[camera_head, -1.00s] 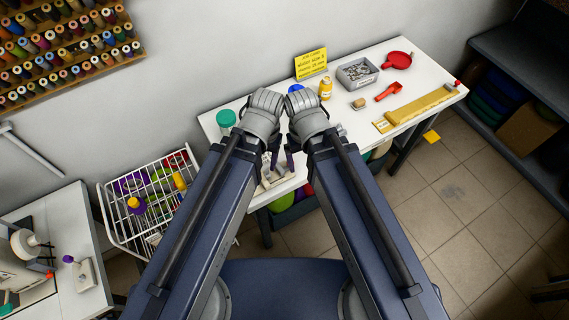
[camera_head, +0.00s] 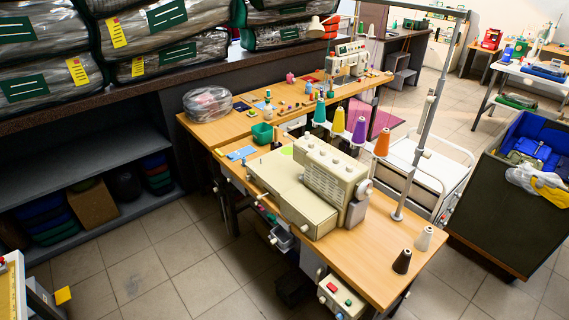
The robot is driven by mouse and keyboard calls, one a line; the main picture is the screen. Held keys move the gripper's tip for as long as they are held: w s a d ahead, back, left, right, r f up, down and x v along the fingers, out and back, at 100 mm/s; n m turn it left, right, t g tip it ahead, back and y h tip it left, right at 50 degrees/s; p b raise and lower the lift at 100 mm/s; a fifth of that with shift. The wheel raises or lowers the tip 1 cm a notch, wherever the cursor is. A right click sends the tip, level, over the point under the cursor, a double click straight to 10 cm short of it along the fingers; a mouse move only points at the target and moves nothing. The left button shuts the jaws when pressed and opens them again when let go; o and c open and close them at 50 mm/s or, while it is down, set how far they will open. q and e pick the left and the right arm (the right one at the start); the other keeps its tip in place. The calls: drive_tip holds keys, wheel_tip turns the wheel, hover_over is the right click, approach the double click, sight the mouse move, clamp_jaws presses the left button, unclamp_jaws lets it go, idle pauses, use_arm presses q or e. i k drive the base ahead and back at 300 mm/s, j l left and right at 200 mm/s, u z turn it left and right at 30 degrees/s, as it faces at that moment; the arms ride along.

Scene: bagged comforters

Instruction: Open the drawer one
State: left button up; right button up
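Neither of my grippers is in view. No drawer marked as one can be made out. A wooden sewing table (camera_head: 385,262) stands in the middle, with a large beige sewing machine (camera_head: 325,175) on it. Under its near left edge is a small grey tray-like part (camera_head: 281,237); I cannot tell whether it is a drawer. A white cart (camera_head: 432,165) stands behind the table at the right; its front is partly hidden.
Dark shelves (camera_head: 85,152) with bagged comforters (camera_head: 175,55) above stand at the left. A dark bin (camera_head: 510,205) with blue cloth stands at the right. Thread cones stand on the table. Tiled floor (camera_head: 165,255) is clear between shelves and table.

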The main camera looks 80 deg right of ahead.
sight(440, 174)
drive_tip(key=z, duration=4.15)
drive_tip(key=i+l, duration=0.25)
drive_tip(key=l, duration=0.15)
drive_tip(key=i+l+u, duration=0.1)
drive_tip(key=i+l, duration=0.45)
drive_tip(key=l, duration=0.3)
drive_tip(key=i+l, duration=0.25)
drive_tip(key=l, duration=0.15)
drive_tip(key=i+l+u, duration=0.1)
drive_tip(key=i, duration=0.5)
drive_tip(key=i+l+u, duration=0.1)
drive_tip(key=i+l, duration=0.15)
drive_tip(key=i, duration=0.3)
